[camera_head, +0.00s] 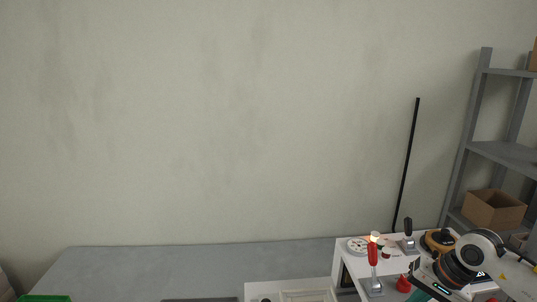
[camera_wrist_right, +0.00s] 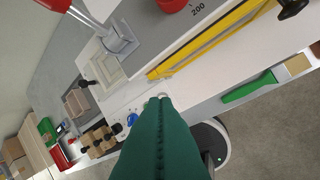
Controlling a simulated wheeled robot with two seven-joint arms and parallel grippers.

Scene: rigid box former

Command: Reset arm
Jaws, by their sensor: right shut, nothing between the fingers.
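My right arm (camera_head: 462,262) comes in at the lower right of the head view, over the white machine top (camera_head: 345,262). In the right wrist view the dark green fingers of my right gripper (camera_wrist_right: 160,98) are pressed together, with nothing between them. They point over the white machine's edge. The left gripper is in neither view.
A red-handled lever (camera_head: 374,254) and a grey-based knob (camera_head: 408,236) stand on the machine near my right arm. A shelf (camera_head: 500,155) with a cardboard box (camera_head: 493,209) stands right. The grey table (camera_head: 190,272) is largely clear.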

